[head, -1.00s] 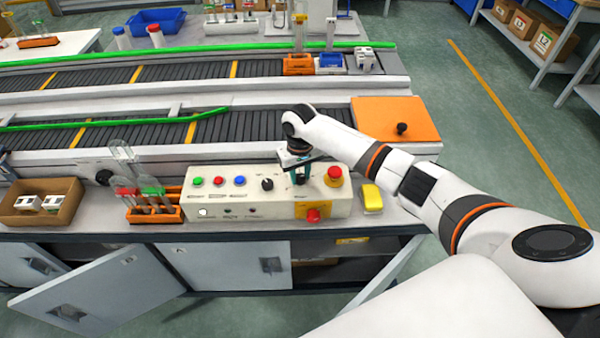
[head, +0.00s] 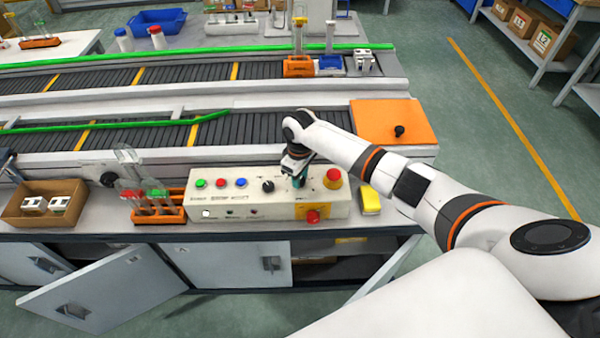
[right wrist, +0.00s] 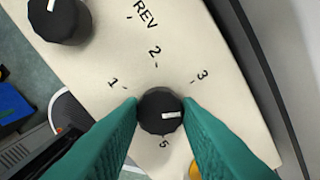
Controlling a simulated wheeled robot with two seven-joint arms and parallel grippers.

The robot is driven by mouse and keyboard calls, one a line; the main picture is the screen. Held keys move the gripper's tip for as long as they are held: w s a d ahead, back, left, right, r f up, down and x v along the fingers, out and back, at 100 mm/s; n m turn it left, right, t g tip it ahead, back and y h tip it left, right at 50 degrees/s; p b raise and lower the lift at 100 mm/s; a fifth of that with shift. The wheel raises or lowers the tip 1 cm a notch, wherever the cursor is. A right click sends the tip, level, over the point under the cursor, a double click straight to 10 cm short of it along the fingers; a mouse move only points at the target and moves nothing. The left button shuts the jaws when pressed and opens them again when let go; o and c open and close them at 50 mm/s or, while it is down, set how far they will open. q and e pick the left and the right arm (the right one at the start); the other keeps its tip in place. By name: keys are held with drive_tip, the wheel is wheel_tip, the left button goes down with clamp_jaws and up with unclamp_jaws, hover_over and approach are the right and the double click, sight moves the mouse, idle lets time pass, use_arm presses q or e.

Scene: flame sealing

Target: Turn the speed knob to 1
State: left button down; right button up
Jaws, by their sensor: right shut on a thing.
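The control box (head: 230,205) is a cream panel on the bench, with coloured buttons and black knobs. The speed knob (right wrist: 160,112) is black with a white pointer mark, inside a ring of printed numbers. I can read 1, 2, 3 and 5; no 4 is visible. The white mark points to the right of the picture, toward the right finger, between 3 and 5. My right gripper (right wrist: 160,118) has its teal fingers closed on both sides of the knob. In the head view my right gripper (head: 297,178) hides most of this knob. My left gripper is not in view.
Another black knob (right wrist: 60,20) sits beside the REV label. A red emergency button (head: 332,177) is just right of my gripper, with a yellow block (head: 370,200) beyond it. An orange tube rack (head: 157,211) stands left of the box. The conveyor (head: 260,128) runs behind.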

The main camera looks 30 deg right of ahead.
drive_tip(key=n, duration=0.3)
drive_tip(key=shift+r+n+p, duration=0.1)
drive_tip(key=shift+n+p, duration=0.2)
drive_tip(key=shift+n, duration=0.1)
drive_tip(key=n, duration=0.3)
drive_tip(key=shift+n, duration=0.3)
drive_tip(key=n, duration=0.3)
drive_tip(key=shift+n, duration=0.3)
drive_tip(key=n, duration=0.3)
drive_tip(key=shift+w+n, duration=0.1)
drive_tip(key=shift+n, duration=0.3)
drive_tip(key=n+b, duration=0.1)
drive_tip(key=n, duration=0.2)
drive_tip(key=n+b, duration=0.1)
drive_tip(key=n, duration=0.3)
drive_tip(key=n+b, duration=0.1)
drive_tip(key=n, duration=0.3)
drive_tip(key=shift+n, duration=0.3)
drive_tip(key=shift+n+b, duration=0.45)
drive_tip(key=shift+n, duration=1.05)
